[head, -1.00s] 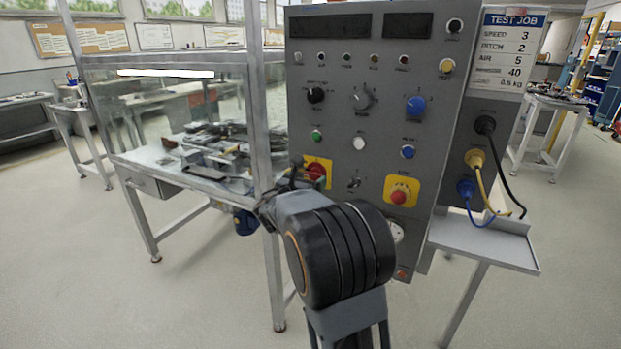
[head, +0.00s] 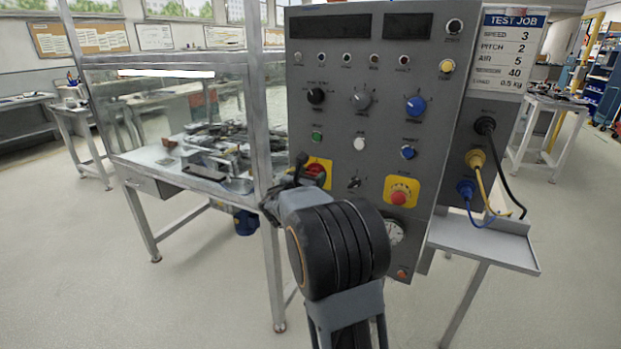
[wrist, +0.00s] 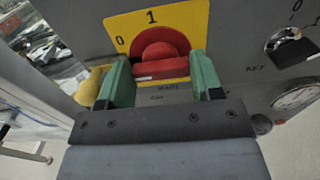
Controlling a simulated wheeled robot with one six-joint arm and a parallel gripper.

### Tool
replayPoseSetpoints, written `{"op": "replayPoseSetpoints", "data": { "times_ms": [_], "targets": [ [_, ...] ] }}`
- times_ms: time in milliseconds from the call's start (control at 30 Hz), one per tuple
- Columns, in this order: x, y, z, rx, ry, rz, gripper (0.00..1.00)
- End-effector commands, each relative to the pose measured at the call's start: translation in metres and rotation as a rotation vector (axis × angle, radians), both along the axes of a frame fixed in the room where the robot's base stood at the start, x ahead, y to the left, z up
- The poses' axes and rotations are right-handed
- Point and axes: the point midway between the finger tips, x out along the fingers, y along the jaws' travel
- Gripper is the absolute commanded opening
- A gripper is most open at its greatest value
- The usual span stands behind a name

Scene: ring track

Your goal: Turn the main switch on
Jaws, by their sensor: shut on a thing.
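The main switch is a red rotary knob (wrist: 160,50) on a yellow plate (wrist: 122,27) marked 0 at the left and 1 at the top in the wrist view. My gripper (wrist: 162,70) has its green fingers on either side of the knob's red bar and is shut on it. The bar lies about level in the wrist view, with a short white line at its left. In the head view the red knob (head: 316,172) is partly hidden by my wrist.
The grey control panel (head: 335,220) carries dials, buttons and a red emergency stop (head: 398,197) right of the switch. A key switch (wrist: 290,46) and a gauge (wrist: 296,95) are right in the wrist view. A metal frame post (head: 262,130) stands close at the left.

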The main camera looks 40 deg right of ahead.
Motion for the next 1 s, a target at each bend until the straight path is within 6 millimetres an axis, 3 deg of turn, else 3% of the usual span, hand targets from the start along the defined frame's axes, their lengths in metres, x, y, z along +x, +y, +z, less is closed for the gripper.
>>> {"op": "replayPoseSetpoints", "data": {
  "times_ms": [100, 467, 1000],
  "targets": [
    [-0.0001, 0.0000, 0.0000, 0.000, 0.000, 0.000, 0.36],
    [-0.0003, -0.0002, -0.0044, 0.036, -0.069, 0.000, 0.36],
    [-0.0023, -0.0009, -0.0085, 0.260, -0.489, 0.000, 0.36]
  ]
}}
